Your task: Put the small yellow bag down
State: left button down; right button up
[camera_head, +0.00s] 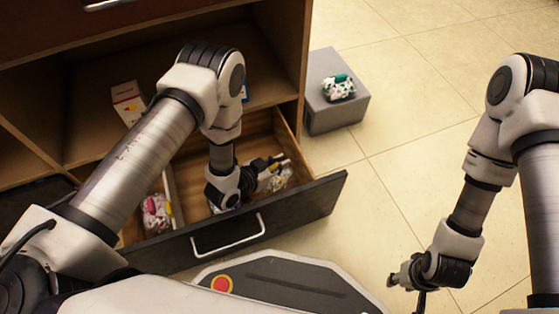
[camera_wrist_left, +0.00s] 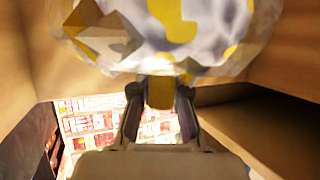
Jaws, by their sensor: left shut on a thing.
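The small yellow bag, whitish with yellow patches, fills the top of the left wrist view (camera_wrist_left: 205,35). In the head view it shows as a pale crinkled shape (camera_head: 275,179) inside the open drawer, partly covered by my gripper. My left gripper (camera_head: 266,165) reaches down into the drawer and is shut on the bag's edge; its fingers also show in the left wrist view (camera_wrist_left: 160,95). Whether the bag touches the drawer floor cannot be told. My right gripper (camera_head: 405,282) hangs over the floor at the right, far from the bag; its finger gap is unclear.
The open drawer (camera_head: 312,202) has a dark front and a divider. A pink-and-white bag (camera_head: 157,213) lies in its left part. A small white box (camera_head: 128,102) stands on the shelf. A grey block (camera_head: 350,108) beside the cabinet bears a green-and-white bag (camera_head: 338,88).

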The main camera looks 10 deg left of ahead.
pick_arm(q)
jog(key=c, duration=1.2)
grip_release()
jog(key=shift+r, duration=0.15)
jog(key=shift+s+a+r+p, duration=0.15)
jog(key=shift+s+r+p, duration=0.05)
jog(key=shift+r+p, duration=0.25)
jog(key=shift+s+a+r+p, duration=0.15)
jog(key=shift+s+r+p, duration=0.05)
jog(key=shift+r+p, duration=0.2)
jog(key=p+v, duration=0.5)
jog(key=v, duration=0.5)
jog(key=shift+s+a, duration=0.25)
jog(key=shift+s, duration=0.15)
